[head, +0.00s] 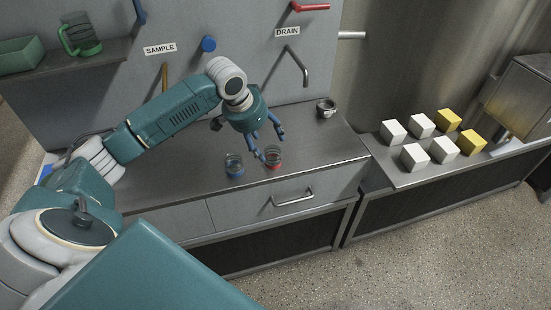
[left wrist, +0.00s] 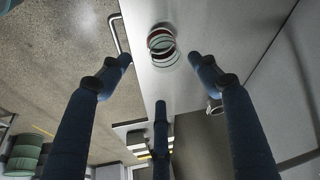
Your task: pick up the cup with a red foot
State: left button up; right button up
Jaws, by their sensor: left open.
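The cup with a red foot (head: 273,160) is a clear glass with dark bands, upright near the front of the grey counter. A similar cup with a blue foot (head: 234,170) stands just to its left. My left gripper (head: 269,144) is open and empty, its blue fingers spread just above and behind the red-footed cup. In the left wrist view a banded cup with a reddish band (left wrist: 162,45) shows between the two upper fingertips of my left gripper (left wrist: 160,72), apart from them. My right gripper is out of view.
A metal mug (head: 326,109) stands at the counter's back right. A drawer handle (head: 293,197) juts from the front. White blocks (head: 414,157) and yellow blocks (head: 471,141) sit on the right bench. A shelf at upper left holds a green-handled jug (head: 81,36) and green bin (head: 20,54).

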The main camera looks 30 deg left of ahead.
pick_arm(q)
send_near(273, 154)
jog(key=shift+s+d+f+p, duration=0.1)
jog(key=shift+d+f+p, duration=0.2)
jog(key=shift+d+f, duration=0.5)
jog(key=shift+f, duration=0.55)
jog(key=p+x, duration=0.1)
jog(key=x, duration=0.2)
jog(key=shift+w+f, duration=0.2)
jog(key=shift+f, duration=0.1)
jog(key=shift+w+d+f, duration=0.1)
jog(key=shift+w+f, duration=0.15)
jog(key=shift+f, duration=0.2)
jog(key=c, duration=1.1)
